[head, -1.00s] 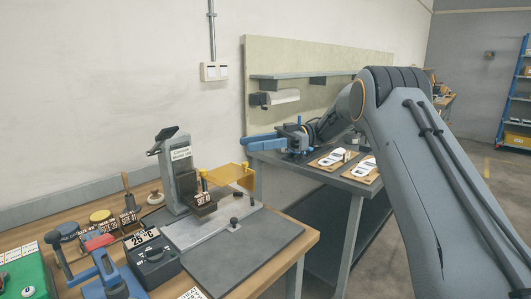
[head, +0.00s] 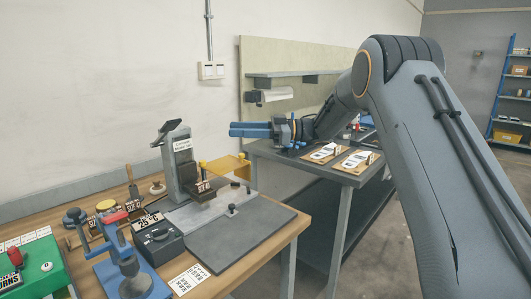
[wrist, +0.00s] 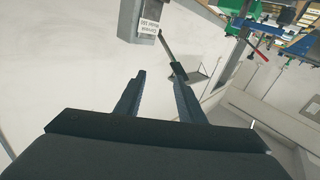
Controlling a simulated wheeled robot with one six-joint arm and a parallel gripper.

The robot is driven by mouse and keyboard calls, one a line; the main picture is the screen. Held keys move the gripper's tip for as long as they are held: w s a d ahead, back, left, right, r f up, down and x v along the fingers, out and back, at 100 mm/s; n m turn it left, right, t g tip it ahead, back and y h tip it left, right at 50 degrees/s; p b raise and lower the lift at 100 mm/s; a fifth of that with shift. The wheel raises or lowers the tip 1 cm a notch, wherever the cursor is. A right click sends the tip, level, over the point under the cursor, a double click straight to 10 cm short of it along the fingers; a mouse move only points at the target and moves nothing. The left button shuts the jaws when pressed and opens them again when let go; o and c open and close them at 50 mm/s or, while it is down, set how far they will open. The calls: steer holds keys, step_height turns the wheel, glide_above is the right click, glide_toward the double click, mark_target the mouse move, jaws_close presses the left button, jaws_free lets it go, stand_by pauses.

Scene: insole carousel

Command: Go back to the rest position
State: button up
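My gripper (head: 233,130) is held out in the air in the head view, level and pointing left, between the wooden workbench and the grey table behind. In the wrist view my gripper (wrist: 158,76) shows two dark fingers with a clear gap between their tips and nothing between them. The grey press (head: 182,165) stands on the workbench to the left of the fingers, apart from them. A grey labelled post (wrist: 140,20) and a lever with a dark green grip show beyond the fingertips in the wrist view.
The wooden workbench (head: 275,262) carries a blue hand tool (head: 130,275), a dark control box (head: 157,240), stamps and a green box (head: 38,270). The grey table (head: 345,180) holds two boards with white insoles (head: 325,151). A pegboard with a shelf stands behind. A blue rack is far right.

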steer(key=w+d+m+t+h, duration=0.6)
steer(key=w+d+m+t, duration=0.25)
steer(key=t, duration=0.45)
steer(key=s+d+f+m+h+b, duration=0.1)
steer(key=s+d+f+m+h, duration=0.35)
steer(key=d+f, duration=0.2)
steer(key=s+d+f+m+h+b, duration=0.1)
steer(key=s+d+f+m+h, duration=0.25)
steer(key=d+f+h, duration=0.3)
steer(key=s+d+f+m+g+h, duration=0.1)
steer(key=s+d+f+g, duration=0.25)
steer(key=s, duration=0.35)
steer(key=s+d+f+m+g+h, duration=0.15)
steer(key=s+f, duration=0.25)
steer(key=s, duration=0.4)
steer(key=s+f+g, duration=0.3)
steer(key=s, duration=0.8)
steer(key=s+f+m+g+y, duration=0.1)
steer(key=s+f+g, duration=0.2)
steer(key=s, duration=0.9)
steer(key=shift+s+d+g+b, duration=0.15)
steer(key=shift+s+g+b, duration=0.05)
steer(key=shift+g+b, duration=0.2)
